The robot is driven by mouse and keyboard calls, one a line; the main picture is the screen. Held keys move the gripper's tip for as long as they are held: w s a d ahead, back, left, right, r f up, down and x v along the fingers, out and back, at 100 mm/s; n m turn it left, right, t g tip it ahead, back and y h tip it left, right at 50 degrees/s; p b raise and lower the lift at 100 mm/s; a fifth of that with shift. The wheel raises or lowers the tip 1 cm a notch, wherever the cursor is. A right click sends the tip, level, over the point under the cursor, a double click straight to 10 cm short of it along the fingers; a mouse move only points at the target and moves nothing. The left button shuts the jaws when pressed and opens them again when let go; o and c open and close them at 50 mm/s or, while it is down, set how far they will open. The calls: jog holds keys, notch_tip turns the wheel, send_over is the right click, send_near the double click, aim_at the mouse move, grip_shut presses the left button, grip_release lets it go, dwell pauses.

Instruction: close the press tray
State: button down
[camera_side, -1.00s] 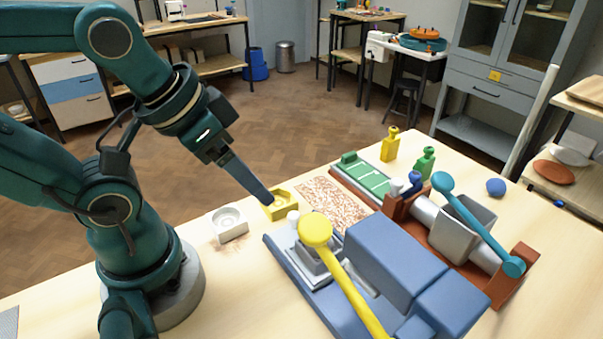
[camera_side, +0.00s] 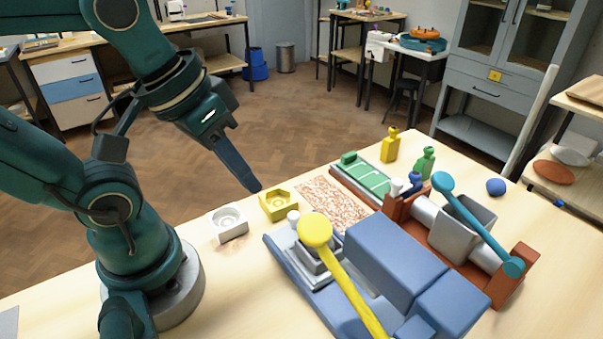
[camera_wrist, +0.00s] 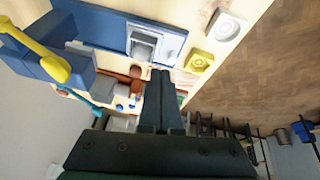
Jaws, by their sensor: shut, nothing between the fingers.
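The blue press (camera_side: 395,255) with a yellow lever (camera_side: 316,230) stands on the table, and its grey tray (camera_side: 313,262) shows out in front of the blue housing, below the lever's round end. A white knob (camera_side: 293,217) is at the tray's near-left end. The tray also shows in the wrist view (camera_wrist: 143,45), partly slid out on the blue base. My gripper (camera_side: 257,189) is shut and empty, above and left of the yellow mould and apart from the tray. Its closed fingers (camera_wrist: 160,73) also show in the wrist view.
A yellow mould (camera_side: 279,204) and a white mould (camera_side: 228,222) lie left of the press. Behind it are a speckled mat (camera_side: 333,203), a green-topped tray (camera_side: 366,177), a brown roller machine with a teal lever (camera_side: 478,225) and small bottles.

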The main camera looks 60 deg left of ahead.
jog(key=n+g, duration=0.1)
jog(key=n, duration=0.1)
jog(key=n+g+h, duration=0.4)
jog(key=n, duration=0.6)
send_over(276, 209)
jog(key=s, duration=0.1)
jog(key=a+f+n+t+h, duration=0.2)
jog(key=a+f+n+h, duration=0.3)
jog(key=a, duration=0.5)
jog(key=shift+n+y, duration=0.5)
jog(key=shift+y, duration=0.1)
jog(key=x, duration=0.6)
jog(key=s+x, duration=0.1)
jog(key=x, duration=0.2)
jog(key=shift+d+f, duration=0.25)
jog(key=shift+d, duration=0.15)
jog(key=d, duration=0.3)
jog(key=shift+w+d+f, duration=0.1)
jog(key=shift+w+f, duration=0.25)
jog(key=shift+f, duration=0.05)
jog(key=shift+w+d, duration=0.1)
jog(key=shift+d, duration=0.45)
jog(key=shift+d, duration=0.1)
